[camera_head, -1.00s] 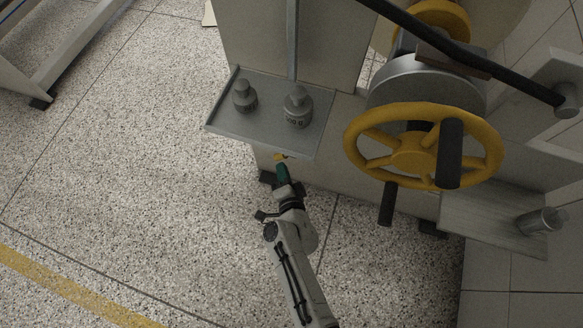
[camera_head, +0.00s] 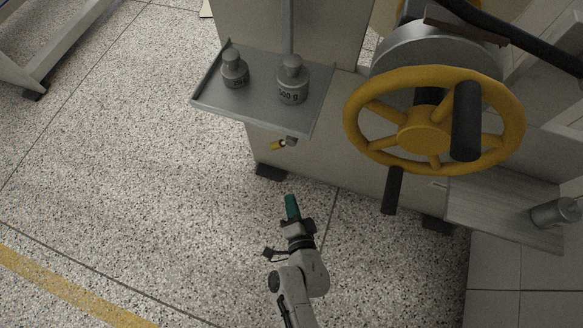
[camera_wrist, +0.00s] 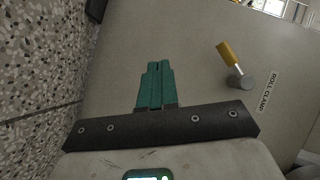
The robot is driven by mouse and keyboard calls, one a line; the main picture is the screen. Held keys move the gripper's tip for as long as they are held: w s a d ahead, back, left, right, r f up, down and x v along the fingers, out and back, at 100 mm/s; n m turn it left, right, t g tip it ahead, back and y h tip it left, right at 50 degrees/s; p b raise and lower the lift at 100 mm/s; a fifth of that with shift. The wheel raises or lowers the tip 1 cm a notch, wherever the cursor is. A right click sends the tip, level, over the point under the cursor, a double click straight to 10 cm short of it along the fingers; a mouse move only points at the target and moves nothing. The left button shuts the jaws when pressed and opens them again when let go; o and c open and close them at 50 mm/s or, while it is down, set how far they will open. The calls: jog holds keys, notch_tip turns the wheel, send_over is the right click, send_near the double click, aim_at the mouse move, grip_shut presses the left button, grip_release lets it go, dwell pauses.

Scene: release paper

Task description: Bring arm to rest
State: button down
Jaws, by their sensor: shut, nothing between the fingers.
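My gripper (camera_head: 291,207) has green fingers, which are together with nothing between them. In the head view it is over the speckled floor, below and apart from the machine's front. It also shows in the wrist view (camera_wrist: 155,85), with the fingers pointing toward the machine's pale panel. A small lever with a yellow handle (camera_head: 278,145) sticks out from the panel under the grey tray. In the wrist view the lever (camera_wrist: 229,56) is to the right of the fingers, apart from them, beside a label reading "ROLL CLAMP".
A grey tray (camera_head: 215,99) on the machine holds two metal weights, one (camera_head: 292,80) marked 500 g. A yellow handwheel (camera_head: 424,128) with dark grips is at right. A lower shelf (camera_head: 480,205) carries a metal cylinder (camera_head: 553,213). Open floor (camera_head: 130,190) lies to the left.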

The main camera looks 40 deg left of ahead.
dwell(0.4)
jog(key=w+d+r+n+g+h+p, duration=0.1)
jog(key=d+r+n+g+h, duration=0.2)
jog(key=d, duration=0.7)
jog(key=w+d+r+n+g+h+p, duration=0.1)
jog(key=d+r+g+h+p, duration=0.2)
jog(key=d, duration=0.8)
jog(key=s+d+r+g+h, duration=0.25)
jog(key=s+d+r, duration=0.4)
jog(key=d, duration=0.35)
jog(key=s+d+r+g+h, duration=0.1)
jog(key=s+d+r+h, duration=0.2)
jog(key=s+d+r, duration=0.55)
notch_tip(320, 180, up, 34)
jog(key=w+d+p, duration=0.1)
jog(key=d+p, duration=0.1)
jog(key=p, duration=3.6)
jog(key=shift+d, duration=0.1)
